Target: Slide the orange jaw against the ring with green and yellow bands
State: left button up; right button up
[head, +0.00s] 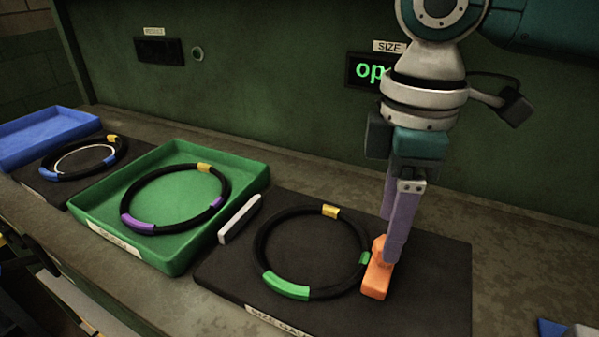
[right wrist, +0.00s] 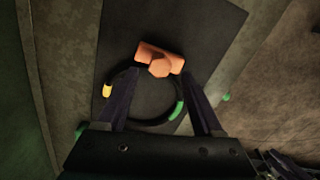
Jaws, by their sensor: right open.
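The ring with green and yellow bands (head: 262,243) lies flat on the black gauge mat (head: 440,300). The orange jaw (head: 375,281) stands on the mat at the ring's right side, very close to it; I cannot tell whether they touch. A white bar (head: 240,219) stands on the ring's left side. My right gripper (head: 391,250) points down at the orange jaw, fingers open. In the right wrist view the orange jaw (right wrist: 160,57) shows at the tips of the open fingers (right wrist: 160,78), and the ring (right wrist: 150,125) lies below them. My left gripper is not seen.
A green tray (head: 255,178) to the left holds a ring with purple and yellow bands (head: 165,181). Beyond it lie a ring with blue and yellow bands (head: 71,146) on a dark mat and a blue tray (head: 30,135). The SIZE display (head: 368,71) is partly hidden, showing "op".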

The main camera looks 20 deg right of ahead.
aim_at(376, 280)
jog(key=shift+f, duration=1.3)
grip_shut()
jog(key=shift+r, duration=0.1)
dwell(0.4)
